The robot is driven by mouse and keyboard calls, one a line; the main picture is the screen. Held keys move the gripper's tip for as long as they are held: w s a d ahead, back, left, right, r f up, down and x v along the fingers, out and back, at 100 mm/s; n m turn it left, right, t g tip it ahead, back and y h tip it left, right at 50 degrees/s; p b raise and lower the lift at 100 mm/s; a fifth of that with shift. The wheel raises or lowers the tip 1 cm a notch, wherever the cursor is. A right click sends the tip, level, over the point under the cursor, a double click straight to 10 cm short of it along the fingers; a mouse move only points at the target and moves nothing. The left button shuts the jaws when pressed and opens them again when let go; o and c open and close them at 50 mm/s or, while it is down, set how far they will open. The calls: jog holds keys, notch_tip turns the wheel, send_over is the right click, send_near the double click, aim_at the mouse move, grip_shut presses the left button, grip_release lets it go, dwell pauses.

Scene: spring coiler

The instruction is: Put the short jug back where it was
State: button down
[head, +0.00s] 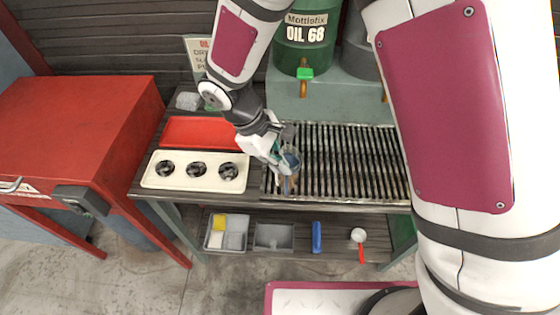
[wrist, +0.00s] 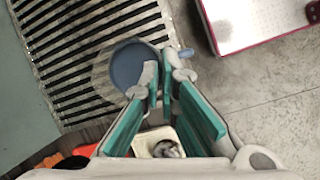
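The short jug (wrist: 130,64) is blue-grey and round, seen from above in the wrist view, with a stub like a handle at its right. In the head view the jug (head: 291,162) shows small beside my fingers, over the left end of the slatted grating (head: 345,160). My gripper (wrist: 165,74) has its green-padded fingers drawn close together at the handle side of the jug. It appears shut on the handle, though the fingers hide the contact. My gripper (head: 283,160) points down in the head view. Whether the jug touches the grating is unclear.
A cream tray (head: 182,183) with several dark round parts lies left of the grating, with a red tray (head: 200,130) behind it. A green oil drum (head: 305,40) with a tap stands behind. The lower shelf (head: 290,237) holds bins and tools. The grating's right side looks clear.

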jog(key=shift+f, duration=0.15)
jog(key=c, duration=1.8)
grip_release()
jog(key=v, duration=1.2)
jog(key=s+d+r+m+t+y, duration=0.1)
jog(key=s+d+r+m, duration=0.15)
jog(key=d+r, duration=0.4)
jog(key=s+d+r+m+y, duration=0.1)
jog(key=d+r+m+y, duration=0.1)
jog(key=d+r+m, duration=0.45)
jog(key=s+d+m+t+y, duration=0.1)
jog(key=s+d+m+t, duration=0.2)
jog(key=s+d, duration=0.7)
jog(key=shift+s+d+r+m+t+b, duration=0.15)
jog(key=shift+d+r+m+t+b, duration=0.25)
jog(key=shift+d+m, duration=0.45)
